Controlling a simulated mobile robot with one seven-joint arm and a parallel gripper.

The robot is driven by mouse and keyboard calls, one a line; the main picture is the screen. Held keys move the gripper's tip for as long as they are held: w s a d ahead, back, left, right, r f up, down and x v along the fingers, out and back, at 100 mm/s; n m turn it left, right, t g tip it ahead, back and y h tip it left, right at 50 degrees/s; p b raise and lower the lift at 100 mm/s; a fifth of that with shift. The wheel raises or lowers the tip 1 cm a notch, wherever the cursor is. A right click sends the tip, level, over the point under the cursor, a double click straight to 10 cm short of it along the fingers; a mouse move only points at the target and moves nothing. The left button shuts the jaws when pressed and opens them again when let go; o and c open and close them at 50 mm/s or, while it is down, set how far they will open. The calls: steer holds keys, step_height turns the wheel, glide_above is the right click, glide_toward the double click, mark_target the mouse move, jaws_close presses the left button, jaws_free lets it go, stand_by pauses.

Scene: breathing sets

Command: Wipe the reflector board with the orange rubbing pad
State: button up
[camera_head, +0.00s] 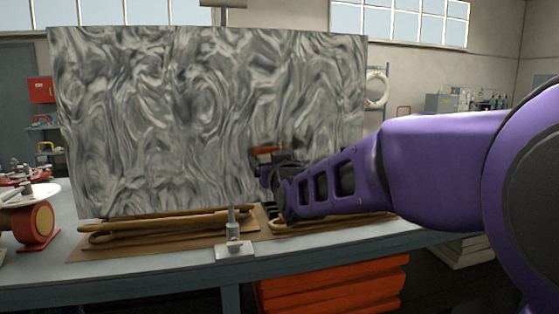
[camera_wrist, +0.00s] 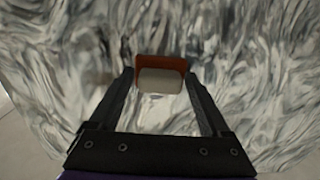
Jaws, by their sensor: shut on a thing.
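The reflector board (camera_head: 190,110) is a large upright panel with a grey and white swirled surface; it also fills most of the wrist view (camera_wrist: 60,70). My gripper (camera_head: 265,170) is at the board's lower right part, in front of its face. In the wrist view my gripper (camera_wrist: 160,80) is shut on the orange rubbing pad (camera_wrist: 160,62), which has a pale block on the near side. The pad's orange edge also shows in the head view (camera_head: 266,150). The pad is at or very near the board; I cannot tell whether they touch.
The board stands on a grey workbench (camera_head: 180,268), with wooden pieces (camera_head: 165,224) along its foot and a metal clamp post (camera_head: 233,240) in front. A red and yellow round tool (camera_head: 36,222) is at the left. Orange drawers (camera_head: 330,285) are below the bench.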

mark_target(322, 144)
steer(key=shift+r+p, duration=0.5)
steer(key=shift+r, duration=0.7)
steer(key=shift+d, duration=0.1)
steer(key=shift+w+d, duration=0.2)
steer(key=shift+d, duration=0.35)
steer(key=shift+w+d, duration=0.15)
steer(key=shift+d, duration=0.35)
steer(key=shift+w+d, duration=0.2)
steer(key=shift+d, duration=0.5)
steer(key=shift+w+d+p, duration=0.4)
steer(key=shift+d+p, duration=0.4)
steer(key=shift+d, duration=0.55)
steer(key=shift+w+d+p, duration=0.4)
steer(key=shift+d+p, duration=0.35)
steer(key=shift+d, duration=0.6)
steer(key=shift+w+d+p, duration=0.4)
steer(key=shift+d+p, duration=0.4)
steer(key=shift+d, duration=0.55)
steer(key=shift+w+d+f+p, duration=0.15)
steer(key=shift+d+p, duration=0.1)
steer(key=shift+d, duration=0.3)
steer(key=shift+w+d+r+p, duration=0.1)
steer(key=shift+w+d+p, duration=0.1)
steer(key=shift+d, duration=0.35)
steer(key=shift+s, duration=0.1)
steer(key=shift+v, duration=2.95)
